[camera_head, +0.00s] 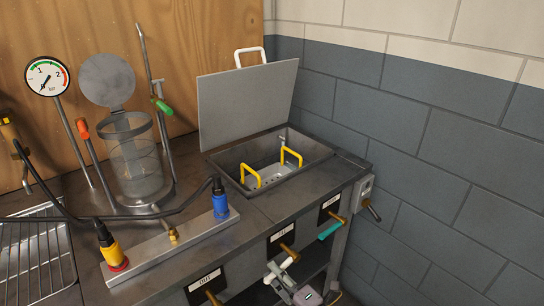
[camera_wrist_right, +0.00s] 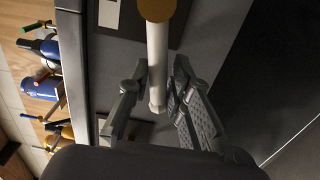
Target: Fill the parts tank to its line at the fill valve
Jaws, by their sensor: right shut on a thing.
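The parts tank (camera_head: 318,150) is an open steel basin sunk in the counter in the head view, its lid (camera_head: 250,103) raised. A basket with yellow handles (camera_head: 250,176) sits inside. I cannot make out a liquid level or a line. Below the counter's front edge, a valve with a brass stem (camera_head: 288,253) and a white handle (camera_head: 279,269) is under a dark label (camera_head: 281,236), too small to read. My right gripper (camera_head: 280,278) is shut on the white handle, which shows between its fingers in the wrist view (camera_wrist_right: 156,60). My left gripper is out of view.
A brass valve (camera_head: 211,298) by an OUT label and a teal-handled valve (camera_head: 330,231) flank the gripped one. A grey box (camera_head: 362,192) is at the counter's right end. A glass vessel (camera_head: 135,160), gauge (camera_head: 47,76) and hose manifold (camera_head: 165,245) stand left.

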